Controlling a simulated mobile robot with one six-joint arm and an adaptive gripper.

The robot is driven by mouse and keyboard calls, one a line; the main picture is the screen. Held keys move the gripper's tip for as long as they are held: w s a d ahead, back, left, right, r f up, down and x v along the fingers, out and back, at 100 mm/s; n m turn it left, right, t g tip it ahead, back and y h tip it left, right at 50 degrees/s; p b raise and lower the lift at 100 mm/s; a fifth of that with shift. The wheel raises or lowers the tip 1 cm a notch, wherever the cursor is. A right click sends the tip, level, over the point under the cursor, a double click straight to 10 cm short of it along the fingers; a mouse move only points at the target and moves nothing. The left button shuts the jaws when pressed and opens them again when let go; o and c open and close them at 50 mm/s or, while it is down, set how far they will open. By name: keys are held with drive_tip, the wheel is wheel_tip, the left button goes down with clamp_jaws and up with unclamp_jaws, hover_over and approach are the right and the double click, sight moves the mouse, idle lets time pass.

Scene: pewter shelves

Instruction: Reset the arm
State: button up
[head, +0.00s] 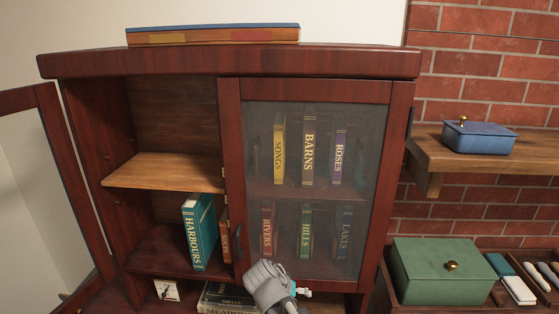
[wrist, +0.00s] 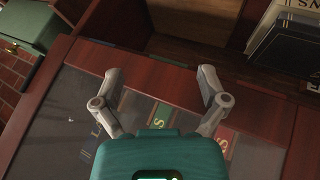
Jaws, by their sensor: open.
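My gripper (wrist: 158,72) is open and empty in the wrist view, its two grey fingers spread apart in front of the cabinet's door frame. In the head view my arm's end shows at the bottom centre, in front of the lower part of the closed glass door (head: 262,190). I cannot tell from the head view how far it is from the door. In the wrist view the glass (wrist: 85,95) and its wooden frame lie behind the fingers.
The left door (head: 48,100) stands open; a teal HARBOURS book (head: 198,232) leans in that bay. At right are a green box (head: 442,272) and a blue box (head: 478,138) on a wall shelf.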

drive_tip(key=s+d+f+g+y, duration=0.1)
drive_tip(key=d+g+y, duration=0.1)
drive_tip(key=d, duration=0.4)
drive_tip(key=s+d+f+n+g+y+p, duration=0.1)
drive_tip(key=s+d+g+y, duration=0.1)
drive_tip(key=d, duration=0.4)
drive_tip(key=shift+s+d+n+g+y, duration=0.3)
drive_tip(key=shift+y, duration=0.6)
drive_tip(key=shift+f, duration=0.1)
